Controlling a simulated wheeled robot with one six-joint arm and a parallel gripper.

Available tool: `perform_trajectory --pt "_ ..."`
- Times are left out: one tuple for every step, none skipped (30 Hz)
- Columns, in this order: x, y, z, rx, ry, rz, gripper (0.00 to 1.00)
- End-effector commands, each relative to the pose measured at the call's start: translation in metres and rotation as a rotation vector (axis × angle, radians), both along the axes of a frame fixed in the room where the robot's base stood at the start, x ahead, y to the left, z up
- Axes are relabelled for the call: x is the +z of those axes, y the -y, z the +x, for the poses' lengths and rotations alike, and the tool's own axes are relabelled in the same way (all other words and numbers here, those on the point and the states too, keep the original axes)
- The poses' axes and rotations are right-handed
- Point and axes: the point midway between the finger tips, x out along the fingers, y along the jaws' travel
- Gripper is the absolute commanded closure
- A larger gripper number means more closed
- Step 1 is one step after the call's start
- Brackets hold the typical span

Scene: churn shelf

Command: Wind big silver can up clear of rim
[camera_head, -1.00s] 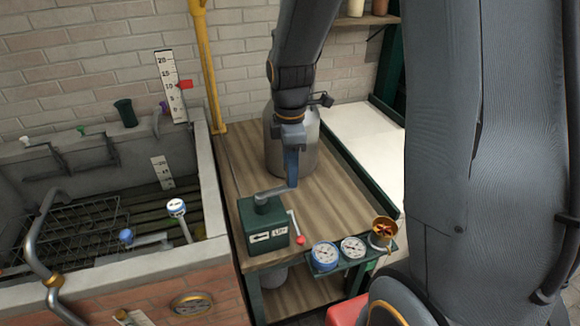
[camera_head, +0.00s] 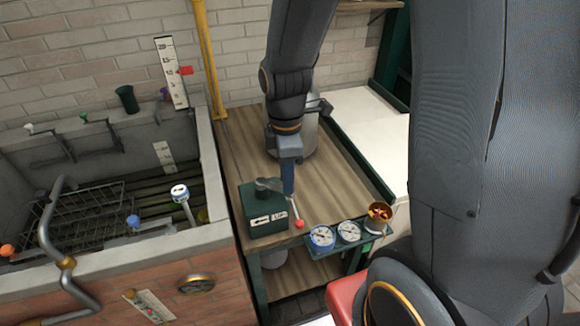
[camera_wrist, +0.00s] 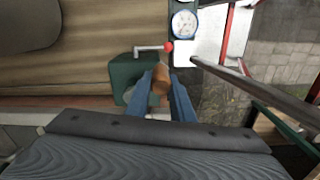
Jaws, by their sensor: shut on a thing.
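A big silver can (camera_head: 312,138) stands on the wooden bench, partly hidden behind my arm. A dark green winch box (camera_head: 264,212) with an arrow label sits at the bench's front left; it also shows in the wrist view (camera_wrist: 128,75). My gripper (camera_head: 288,188) points down just right of the box top, at the end of its crank arm. In the wrist view my blue fingers (camera_wrist: 161,88) are shut on a brown crank handle (camera_wrist: 160,76). A small lever with a red knob (camera_head: 300,221) stands at the box's right side.
The grey-walled tank (camera_head: 212,185) is left of the bench, with a rack inside and a scale board (camera_head: 172,75) behind. Two gauges (camera_head: 335,233) and a brass cup (camera_head: 379,215) stand at the bench's front right. A yellow pipe (camera_head: 207,60) rises behind.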

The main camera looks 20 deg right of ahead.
Motion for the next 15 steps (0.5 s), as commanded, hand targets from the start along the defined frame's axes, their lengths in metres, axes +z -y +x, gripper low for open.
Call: perform_trajectory --pt "0.001 -0.011 -0.009 0.006 -0.008 0.0 1.0" --pt "0.001 -0.016 -0.011 0.007 -0.008 0.0 1.0" --pt "0.001 -0.022 -0.015 0.006 -0.008 0.0 1.0" --pt "0.001 -0.027 -0.017 0.007 -0.008 0.0 1.0" --pt "0.001 -0.031 -0.019 0.005 -0.007 0.0 1.0" --pt "0.001 -0.035 -0.021 0.006 -0.006 0.001 1.0" --pt "0.001 -0.038 -0.022 0.005 -0.006 0.001 1.0" --pt "0.001 -0.04 -0.023 0.003 -0.006 0.001 1.0" --pt "0.0 -0.042 -0.025 0.003 -0.006 0.001 1.0" --pt "0.0 -0.043 -0.025 0.002 -0.006 0.001 1.0" --pt "0.0 -0.044 -0.025 0.002 -0.006 0.001 1.0" --pt "0.0 -0.046 -0.025 0.002 -0.006 0.0 1.0" --pt "0.0 -0.048 -0.024 0.003 -0.006 0.0 1.0" --pt "0.0 -0.051 -0.024 0.003 -0.006 0.0 1.0" --pt "0.0 -0.058 -0.022 0.004 -0.005 0.001 1.0"
